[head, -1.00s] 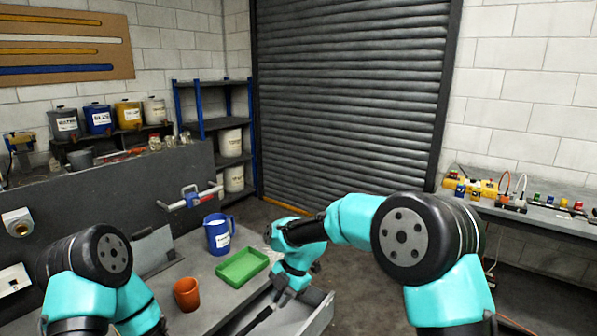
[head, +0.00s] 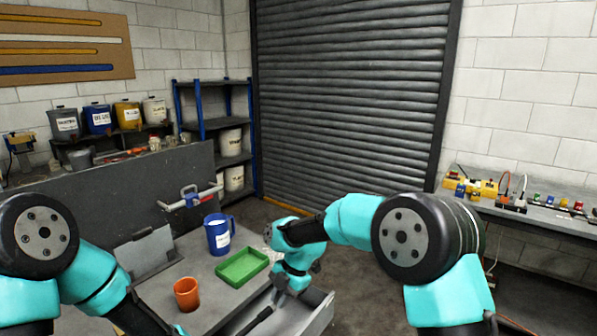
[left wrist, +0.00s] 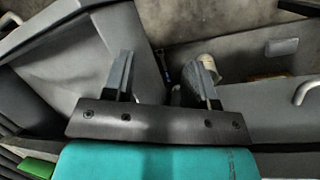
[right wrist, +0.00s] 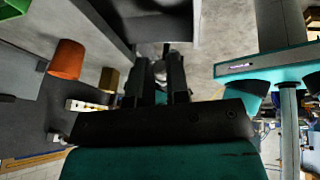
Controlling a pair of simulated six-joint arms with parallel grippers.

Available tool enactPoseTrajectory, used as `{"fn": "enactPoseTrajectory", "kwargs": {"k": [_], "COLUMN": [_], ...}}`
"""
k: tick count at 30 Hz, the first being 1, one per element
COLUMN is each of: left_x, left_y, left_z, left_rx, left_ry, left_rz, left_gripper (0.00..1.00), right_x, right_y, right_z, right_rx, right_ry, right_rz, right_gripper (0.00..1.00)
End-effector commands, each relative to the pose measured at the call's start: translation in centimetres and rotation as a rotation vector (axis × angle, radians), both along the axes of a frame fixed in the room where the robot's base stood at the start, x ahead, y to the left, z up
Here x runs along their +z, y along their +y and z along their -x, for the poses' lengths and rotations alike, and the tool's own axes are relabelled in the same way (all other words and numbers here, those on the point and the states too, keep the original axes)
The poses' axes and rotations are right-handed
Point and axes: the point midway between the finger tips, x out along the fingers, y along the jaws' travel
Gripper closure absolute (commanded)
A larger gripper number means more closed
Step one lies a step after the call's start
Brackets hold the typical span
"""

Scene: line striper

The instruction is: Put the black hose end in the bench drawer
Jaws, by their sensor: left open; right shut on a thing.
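The black hose end (head: 257,319) shows in the head view as a dark, slanting rod over the open bench drawer (head: 318,318). My right gripper (head: 274,302) is at the upper end of this rod, over the drawer, and is shut on it. In the right wrist view, my right gripper's fingers (right wrist: 157,78) stand close together with a small pale-grey piece between them; the rest of the hose is hard to make out there. My left gripper (left wrist: 165,78) is open and empty in the left wrist view; it is below the picture edge in the head view.
On the bench are a green tray (head: 242,267), a blue jug (head: 218,234) and an orange cup (head: 187,294). The cup also shows in the right wrist view (right wrist: 67,60). A grey panel (head: 147,250) stands behind the cup. Open floor lies right of the drawer.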

Motion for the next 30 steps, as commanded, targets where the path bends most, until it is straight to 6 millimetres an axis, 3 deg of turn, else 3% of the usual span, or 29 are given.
{"fn": "enactPoseTrajectory", "kwargs": {"k": [15,30], "left_x": [7.3,13.5], "left_y": [-0.6,-3.2], "left_z": [-3.6,-7.3], "left_rx": [-0.129,-0.269], "left_ry": [-0.091,-0.266], "left_rz": [-0.096,-0.164], "left_gripper": [0.48,0.48], "right_x": [0.0,0.0], "right_y": [0.0,0.0], "right_z": [0.0,0.0], "right_rx": [0.0,0.0], "right_ry": [0.0,0.0], "right_rz": [0.0,0.0], "right_gripper": [1.0,1.0]}}
